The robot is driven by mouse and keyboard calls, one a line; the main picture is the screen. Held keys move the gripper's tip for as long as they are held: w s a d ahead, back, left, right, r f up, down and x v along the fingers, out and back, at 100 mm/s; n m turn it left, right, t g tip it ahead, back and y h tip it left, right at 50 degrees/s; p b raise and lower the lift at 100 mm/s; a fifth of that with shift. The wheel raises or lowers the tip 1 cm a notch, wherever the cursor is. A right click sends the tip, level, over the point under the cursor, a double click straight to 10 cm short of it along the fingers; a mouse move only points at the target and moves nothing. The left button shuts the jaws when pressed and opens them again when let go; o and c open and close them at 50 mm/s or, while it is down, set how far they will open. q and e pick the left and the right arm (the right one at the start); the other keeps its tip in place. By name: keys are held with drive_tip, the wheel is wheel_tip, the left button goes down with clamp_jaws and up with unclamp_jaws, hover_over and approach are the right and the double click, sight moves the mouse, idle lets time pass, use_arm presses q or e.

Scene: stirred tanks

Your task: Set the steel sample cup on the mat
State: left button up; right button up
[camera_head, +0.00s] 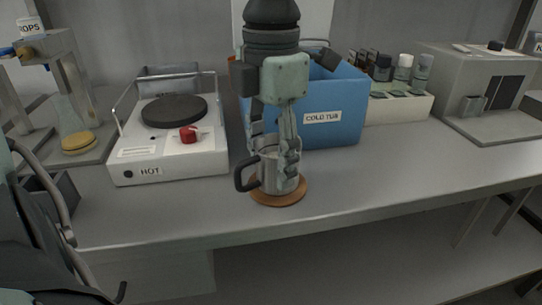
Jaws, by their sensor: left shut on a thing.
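The steel sample cup (267,176) is upright, with its dark handle to the left. Its base appears at the middle of the round brown mat (284,200); I cannot tell whether it rests fully on it. My left gripper (279,165) comes down from above and is shut on the cup, its fingers covering part of the cup's right side. My right gripper is not in view.
Left of the cup stands a white hot plate (168,165) with a red knob, labelled HOT. Close behind is the blue COLD TUB (345,110). A vial rack (395,107) and a grey machine (460,75) stand at the right. The front right bench is clear.

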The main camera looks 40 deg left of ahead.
use_arm(q)
drive_tip(key=o, duration=1.1)
drive_tip(key=shift+o, duration=1.6)
drive_tip(key=shift+r, duration=0.2)
drive_tip(key=shift+r+p, duration=0.3)
wheel_tip(320, 180, up, 11)
drive_tip(key=shift+r, duration=0.2)
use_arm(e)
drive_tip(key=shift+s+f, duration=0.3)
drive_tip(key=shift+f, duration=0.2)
